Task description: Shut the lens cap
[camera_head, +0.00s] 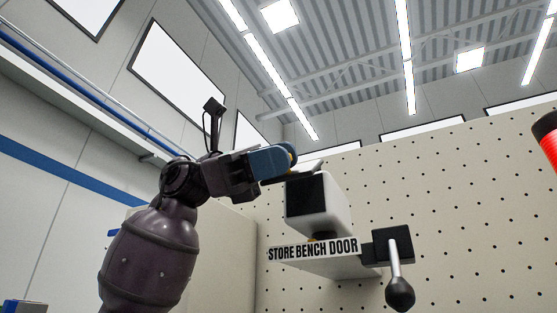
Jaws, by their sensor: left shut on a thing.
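A white box-shaped camera (335,207) with a dark square front stands on a bracket on the pegboard wall. A thin grey flap, which looks like the lens cap (309,168), sticks out near the top of the dark front. The dark front is uncovered, so the cap stands open. My left gripper (289,160) comes in from the left with blue fingers at the flap's left end. It is shut on the flap; the fingertips partly hide the contact. My right gripper is not in view.
Below the camera is a plate labelled "STORE BENCH DOOR" (313,249). To its right, a black block (387,244) carries a lever with a black knob (400,293). A red and black cylinder (548,140) stands at the right edge. Space above the camera is clear.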

